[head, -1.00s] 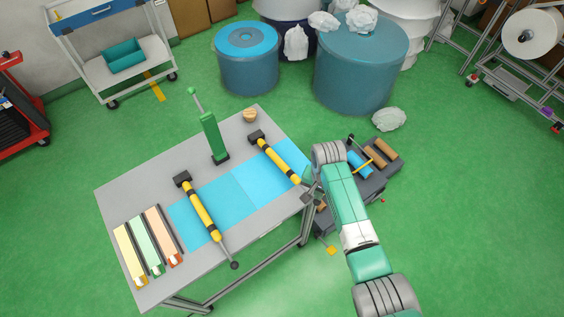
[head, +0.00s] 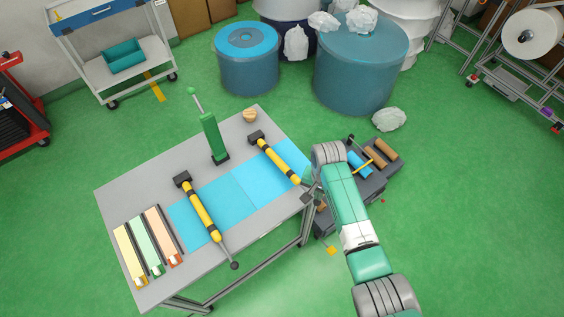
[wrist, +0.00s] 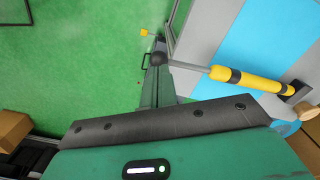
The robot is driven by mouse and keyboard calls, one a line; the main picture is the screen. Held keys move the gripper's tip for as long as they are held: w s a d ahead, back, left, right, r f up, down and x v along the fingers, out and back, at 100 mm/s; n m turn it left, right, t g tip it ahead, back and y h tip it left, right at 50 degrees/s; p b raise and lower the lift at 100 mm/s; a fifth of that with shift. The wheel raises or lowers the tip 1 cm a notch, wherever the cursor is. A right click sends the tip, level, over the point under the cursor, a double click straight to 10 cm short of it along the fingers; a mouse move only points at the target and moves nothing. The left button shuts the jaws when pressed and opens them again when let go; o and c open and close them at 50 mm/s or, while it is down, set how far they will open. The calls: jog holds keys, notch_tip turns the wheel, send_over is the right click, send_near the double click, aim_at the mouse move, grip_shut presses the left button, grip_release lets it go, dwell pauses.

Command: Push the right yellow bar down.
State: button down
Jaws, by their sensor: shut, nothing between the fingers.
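The right yellow bar (head: 281,161) slants across the blue mat on the grey table, its black hinge end at the back. In the wrist view the bar (wrist: 245,81) ends in a thin grey rod with a black knob (wrist: 157,59). My gripper (head: 310,193) is shut at the table's right front edge, beside the bar's front end. In the wrist view my gripper (wrist: 158,70) points at the knob, close to it or touching; I cannot tell which. The left yellow bar (head: 200,211) lies across the mat with its knob past the front edge.
A green upright lever (head: 212,138) and a small wooden piece (head: 250,115) stand on the table (head: 145,183). Coloured strips (head: 145,242) lie at its left end. A grey unit with rolls (head: 380,180) is just right of the table.

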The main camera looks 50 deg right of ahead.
dwell(0.4)
jog(key=shift+f+b, duration=1.7)
jog(key=shift+f, duration=0.65)
notch_tip(320, 180, up, 8)
jog(key=p, duration=0.8)
jog(key=shift+r, duration=0.25)
jog(key=shift+f, duration=0.2)
